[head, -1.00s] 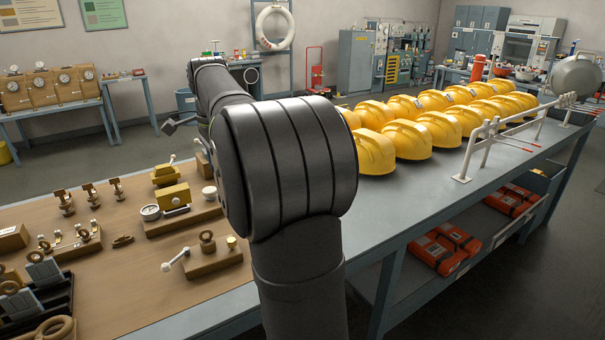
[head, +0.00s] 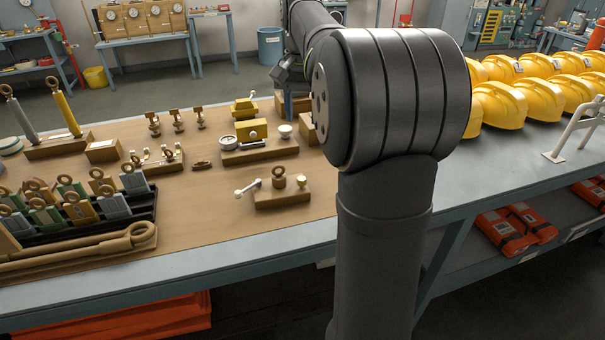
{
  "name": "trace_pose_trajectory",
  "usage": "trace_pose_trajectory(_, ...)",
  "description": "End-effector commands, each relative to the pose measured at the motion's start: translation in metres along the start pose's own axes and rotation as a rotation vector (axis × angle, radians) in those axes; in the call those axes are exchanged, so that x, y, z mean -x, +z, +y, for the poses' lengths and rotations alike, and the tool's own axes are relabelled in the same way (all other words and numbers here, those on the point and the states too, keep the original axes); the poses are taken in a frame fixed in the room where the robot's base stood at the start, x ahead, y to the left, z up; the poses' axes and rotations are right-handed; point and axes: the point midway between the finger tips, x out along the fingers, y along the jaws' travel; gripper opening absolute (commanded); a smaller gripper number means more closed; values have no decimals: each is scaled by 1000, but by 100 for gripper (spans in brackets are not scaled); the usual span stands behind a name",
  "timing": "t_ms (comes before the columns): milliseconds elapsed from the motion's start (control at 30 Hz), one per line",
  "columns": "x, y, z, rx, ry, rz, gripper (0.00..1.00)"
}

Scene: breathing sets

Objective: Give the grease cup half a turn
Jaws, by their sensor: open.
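I cannot tell for sure which of these knobs is the grease cup. My gripper (head: 281,74) is small and partly hidden at the far end of my arm, beyond the back of the mat. It is open, apart from both blocks, and I see nothing in it.
Yellow helmets (head: 497,104) stand to the right of my arm. A black rack of tagged pieces (head: 68,233) and a large wrench-like tool (head: 80,247) lie at left. Small brass fittings (head: 178,121) stand at the back. The mat's front strip (head: 215,222) is clear.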

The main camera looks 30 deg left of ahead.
Motion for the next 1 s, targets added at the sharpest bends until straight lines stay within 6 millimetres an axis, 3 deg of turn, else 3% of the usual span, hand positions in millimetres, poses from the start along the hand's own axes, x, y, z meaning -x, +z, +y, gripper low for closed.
trace_pose_trajectory(700, -7, 0, -1, 1471, 0, -1, 42)
trace_pose_trajectory(1000, -9, 0, -1, 1952, -1, -1, 42)
